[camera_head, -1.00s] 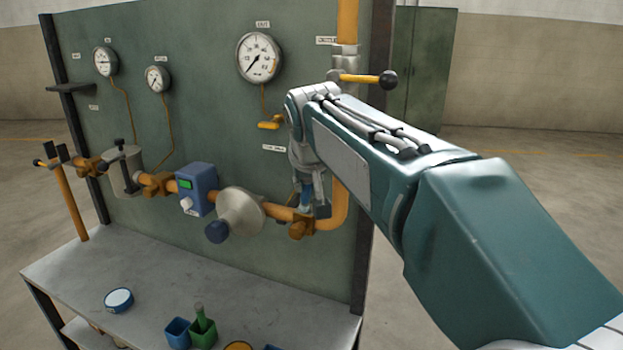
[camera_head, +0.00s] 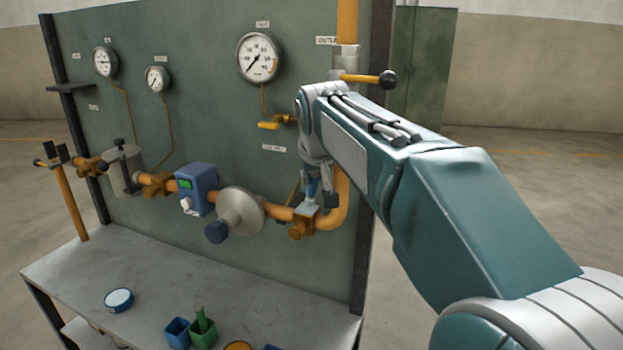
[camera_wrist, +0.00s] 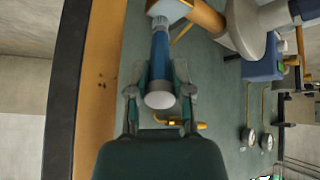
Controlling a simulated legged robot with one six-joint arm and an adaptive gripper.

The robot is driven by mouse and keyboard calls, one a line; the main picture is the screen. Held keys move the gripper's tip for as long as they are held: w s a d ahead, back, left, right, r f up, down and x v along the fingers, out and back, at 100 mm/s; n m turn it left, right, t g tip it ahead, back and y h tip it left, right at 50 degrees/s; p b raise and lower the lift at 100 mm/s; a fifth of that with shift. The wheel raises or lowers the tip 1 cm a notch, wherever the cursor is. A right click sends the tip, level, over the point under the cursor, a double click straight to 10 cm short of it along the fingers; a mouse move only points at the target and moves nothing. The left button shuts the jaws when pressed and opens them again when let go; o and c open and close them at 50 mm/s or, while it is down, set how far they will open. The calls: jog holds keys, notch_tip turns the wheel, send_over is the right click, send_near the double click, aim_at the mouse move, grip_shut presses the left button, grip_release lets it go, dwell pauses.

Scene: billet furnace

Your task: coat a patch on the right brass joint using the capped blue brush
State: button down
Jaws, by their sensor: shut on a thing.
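My gripper (camera_head: 320,190) is shut on the blue brush (camera_wrist: 160,62), whose blue handle also shows in the head view (camera_head: 311,187). The brush points down, its head just above or against the right brass joint (camera_head: 301,230) on the orange pipe. In the wrist view, a pale face (camera_wrist: 169,8) shows at the brush head; I cannot tell whether it is coating or whether bristles touch it. My gripper's fingers (camera_wrist: 160,88) close around the handle from both sides. No cap is clearly visible on the brush.
A yellow lever handle (camera_head: 268,125) is above. The bench (camera_head: 100,264) below holds a blue pot (camera_head: 176,334), a green pot (camera_head: 202,334) with a green-handled tool, and a round tin (camera_head: 118,300).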

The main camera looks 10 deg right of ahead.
jog(key=shift+r, duration=3)
jog(key=shift+r, duration=1.5)
jog(key=shift+s, duration=0.1)
